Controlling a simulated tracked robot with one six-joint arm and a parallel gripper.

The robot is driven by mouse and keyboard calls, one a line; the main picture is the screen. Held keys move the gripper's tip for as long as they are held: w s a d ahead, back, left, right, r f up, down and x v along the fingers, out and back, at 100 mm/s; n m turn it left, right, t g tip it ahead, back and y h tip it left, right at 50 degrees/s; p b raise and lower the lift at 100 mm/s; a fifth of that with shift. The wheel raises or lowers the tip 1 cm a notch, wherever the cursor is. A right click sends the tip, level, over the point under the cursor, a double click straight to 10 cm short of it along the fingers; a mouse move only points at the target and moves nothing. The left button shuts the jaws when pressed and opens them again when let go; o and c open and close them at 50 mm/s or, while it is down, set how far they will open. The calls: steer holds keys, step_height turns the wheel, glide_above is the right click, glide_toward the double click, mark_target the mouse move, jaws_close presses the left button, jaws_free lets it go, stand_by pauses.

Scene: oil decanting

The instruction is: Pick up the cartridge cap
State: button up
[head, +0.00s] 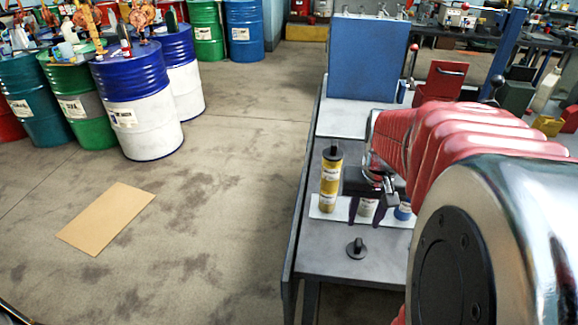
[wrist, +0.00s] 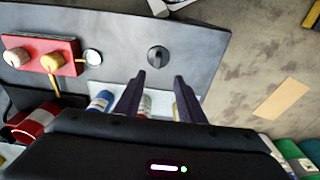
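The cartridge cap, a small black disc with a raised grip (head: 356,248), lies on the dark table near its front left edge. It also shows in the wrist view (wrist: 158,57), just beyond my fingertips. My gripper (wrist: 160,78) is open and empty, its two dark fingers apart. In the head view my gripper (head: 365,208) is over the row of cartridges, farther back than the cap. A yellow cartridge with a black top (head: 329,182), a pale cartridge (head: 366,208) and a blue-and-white one (head: 403,211) stand on a white plate, partly hidden by my gripper.
The dark table (head: 318,262) is bare around the cap. A red box with knobs (wrist: 66,48) is on the table in the wrist view. A blue cabinet (head: 365,65) stands behind. Drums (head: 138,100) and a cardboard sheet (head: 106,217) are on the floor to the left.

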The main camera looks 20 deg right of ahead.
glide_above(359, 242)
steer(key=shift+a+f, duration=0.15)
steer(key=shift+f, duration=0.95)
steer(key=shift+a+f, duration=0.1)
steer(key=shift+f, duration=1)
steer(key=shift+d+f, duration=0.15)
steer(key=shift+f, duration=1.2)
steer(key=shift+d+f, duration=0.1)
steer(key=shift+f, duration=1.2)
steer(key=shift+c, duration=0.5)
jaws_close()
